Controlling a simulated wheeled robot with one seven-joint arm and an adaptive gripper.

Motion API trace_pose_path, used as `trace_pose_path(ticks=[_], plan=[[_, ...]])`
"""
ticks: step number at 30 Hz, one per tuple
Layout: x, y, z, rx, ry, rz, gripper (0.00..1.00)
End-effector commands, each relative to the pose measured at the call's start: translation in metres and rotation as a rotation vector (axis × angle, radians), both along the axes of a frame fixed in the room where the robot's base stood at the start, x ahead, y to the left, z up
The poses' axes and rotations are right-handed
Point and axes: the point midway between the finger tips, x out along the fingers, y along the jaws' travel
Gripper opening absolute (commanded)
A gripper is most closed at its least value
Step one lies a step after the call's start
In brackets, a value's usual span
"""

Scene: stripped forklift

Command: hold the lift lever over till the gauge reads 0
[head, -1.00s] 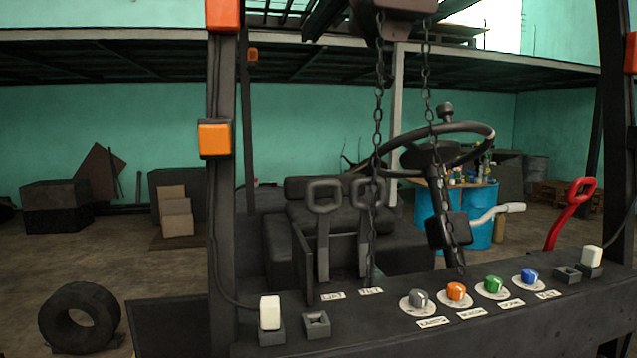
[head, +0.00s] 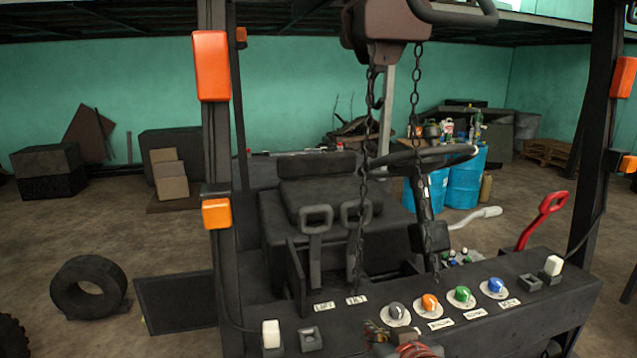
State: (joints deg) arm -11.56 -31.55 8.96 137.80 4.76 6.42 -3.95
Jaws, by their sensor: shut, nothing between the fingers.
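The lift lever (head: 316,246) is a grey lever with a loop handle, standing upright on the left of a pair behind the dark console. A small label that seems to read LIFT (head: 324,307) is on the console below it. A similar lever (head: 347,228) stands just right of it, partly behind a hanging chain, with a second label (head: 357,300) below. I cannot make out any gauge or reading. My gripper is not recognisable in the head view. A reddish-brown, partly cut-off shape shows at the bottom edge; I cannot tell what it is.
The console (head: 540,312) carries grey, orange, green and blue knobs (head: 461,296) and white switches (head: 271,334). A chain hoist (head: 388,22) hangs above with chains in front of the levers. Dark posts (head: 219,150) flank the console. A tyre (head: 88,289) lies on the floor at left.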

Motion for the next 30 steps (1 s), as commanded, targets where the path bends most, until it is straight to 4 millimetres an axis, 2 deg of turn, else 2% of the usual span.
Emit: trace_pose_path(ticks=[1,3,9,12,15,19,30], plan=[[0.009,0.008,0.030,0.005,-0.030,0.012,0.00],[0.021,0.019,0.055,0.014,-0.080,0.026,0.00],[0.049,0.047,0.124,0.042,-0.216,0.054,0.00],[0.059,0.058,0.150,0.052,-0.272,0.064,0.00],[0.064,0.065,0.167,0.061,-0.311,0.070,0.00],[0.068,0.070,0.178,0.068,-0.341,0.073,0.00],[0.069,0.071,0.179,0.069,-0.349,0.074,0.00]])
